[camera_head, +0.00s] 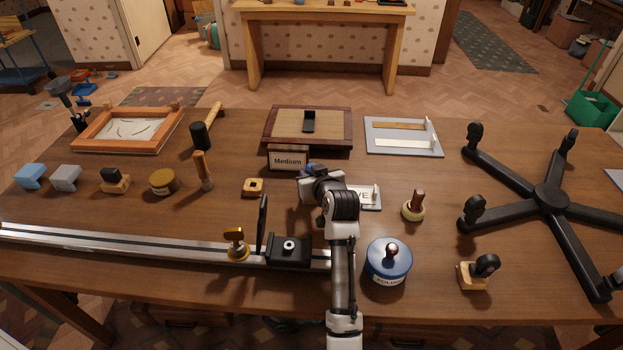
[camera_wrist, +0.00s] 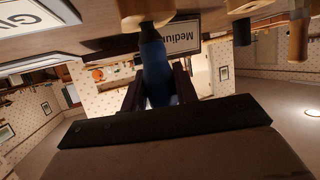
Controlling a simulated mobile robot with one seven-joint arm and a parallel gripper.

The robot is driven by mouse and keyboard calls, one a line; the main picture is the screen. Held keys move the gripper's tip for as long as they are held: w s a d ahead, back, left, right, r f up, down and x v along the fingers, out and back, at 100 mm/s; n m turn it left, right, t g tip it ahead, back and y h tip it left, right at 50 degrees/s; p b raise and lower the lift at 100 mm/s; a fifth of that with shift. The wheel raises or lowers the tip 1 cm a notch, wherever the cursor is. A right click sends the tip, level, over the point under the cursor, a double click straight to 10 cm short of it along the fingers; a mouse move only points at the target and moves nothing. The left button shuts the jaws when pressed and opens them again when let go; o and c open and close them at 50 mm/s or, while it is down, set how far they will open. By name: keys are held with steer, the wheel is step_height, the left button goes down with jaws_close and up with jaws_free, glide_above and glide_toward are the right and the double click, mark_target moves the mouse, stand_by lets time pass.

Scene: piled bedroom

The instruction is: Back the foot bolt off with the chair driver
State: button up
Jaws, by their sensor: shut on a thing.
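My gripper (camera_head: 313,177) is over the middle of the table, in front of the "Medium" sign. In the wrist view my gripper (camera_wrist: 158,88) is shut on a blue-handled tool (camera_wrist: 155,65), which I take to be the chair driver. Its blue part also shows in the head view (camera_head: 315,167); its tip is hidden. A black five-armed chair base (camera_head: 550,198) lies at the right with dark upright casters. A black block (camera_head: 290,250) on the metal rail holds a round silver piece (camera_head: 289,244); I cannot tell whether this is the foot bolt.
A blue lidded pot (camera_head: 388,262) stands right of my forearm. A tall dark plate (camera_head: 263,222) and brass knob (camera_head: 236,243) stand along the rail (camera_head: 130,245). The "Medium" sign (camera_head: 287,160) is behind my gripper. A wooden-handled stamp (camera_head: 414,206) stands right.

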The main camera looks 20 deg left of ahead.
jaws_close()
steer(key=shift+r+p, duration=0.55)
steer(key=shift+r, duration=0.15)
steer(key=shift+r+p, duration=1.15)
steer(key=shift+r, duration=3.3)
steer(key=s+r+n+g+y, duration=0.1)
steer(key=s+n+g, duration=0.3)
steer(key=s, duration=0.3)
steer(key=s+d+r+n+g+y, duration=0.1)
steer(key=s+n+g+y, duration=0.1)
steer(key=s+n+g, duration=0.3)
steer(key=s+d+r+n+g+y+b, duration=0.1)
steer(key=s+n+g, duration=0.4)
steer(key=s, duration=0.4)
steer(key=shift+s+d+r+g, duration=0.15)
steer(key=shift+d+r+g, duration=0.1)
steer(key=shift+r+g, duration=0.15)
